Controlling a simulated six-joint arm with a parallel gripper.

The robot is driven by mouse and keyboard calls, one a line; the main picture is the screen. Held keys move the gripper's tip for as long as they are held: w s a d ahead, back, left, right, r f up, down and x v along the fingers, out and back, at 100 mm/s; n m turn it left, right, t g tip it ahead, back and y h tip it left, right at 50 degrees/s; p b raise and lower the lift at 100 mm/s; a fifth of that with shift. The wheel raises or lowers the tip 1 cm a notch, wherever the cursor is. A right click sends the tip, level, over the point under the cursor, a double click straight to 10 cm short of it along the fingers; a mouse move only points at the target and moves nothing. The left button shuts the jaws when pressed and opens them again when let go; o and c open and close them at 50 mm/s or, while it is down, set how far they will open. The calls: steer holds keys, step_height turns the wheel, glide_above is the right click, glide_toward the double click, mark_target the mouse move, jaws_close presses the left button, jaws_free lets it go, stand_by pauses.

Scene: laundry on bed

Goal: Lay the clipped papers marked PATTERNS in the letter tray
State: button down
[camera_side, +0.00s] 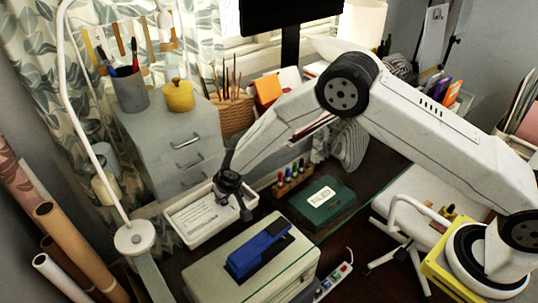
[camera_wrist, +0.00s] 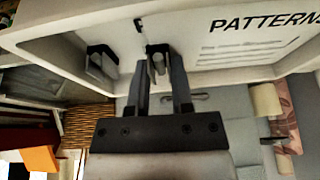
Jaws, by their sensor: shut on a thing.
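The clipped papers (camera_side: 195,217), white with printed lines, lie within the white letter tray (camera_side: 183,243) in the side view. In the wrist view the papers (camera_wrist: 235,50) show the word PATTERNS and sit inside the tray's pale rim (camera_wrist: 245,76). My gripper (camera_side: 236,203) is over the tray's right part. In the wrist view my gripper (camera_wrist: 161,66) is shut on a clip at the papers' edge. A second dark clip (camera_wrist: 100,60) shows left of the fingers. I cannot tell whether the papers rest fully on the tray floor.
A pale box (camera_side: 210,275) with a blue stapler-like tool (camera_side: 258,249) stands in front of the tray. A dark green box (camera_side: 322,203) and a rack of coloured bottles (camera_side: 291,178) are to the right. Grey drawers (camera_side: 180,145) stand behind. A white lamp (camera_side: 133,238) is at left.

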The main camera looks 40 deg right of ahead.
steer(key=shift+f, duration=0.25)
steer(key=c, duration=0.5)
jaws_free()
steer(key=shift+s+r, duration=0.1)
steer(key=shift+r, duration=0.05)
steer(key=v, duration=1.1)
steer(key=shift+r, duration=0.35)
steer(key=shift+s, duration=0.1)
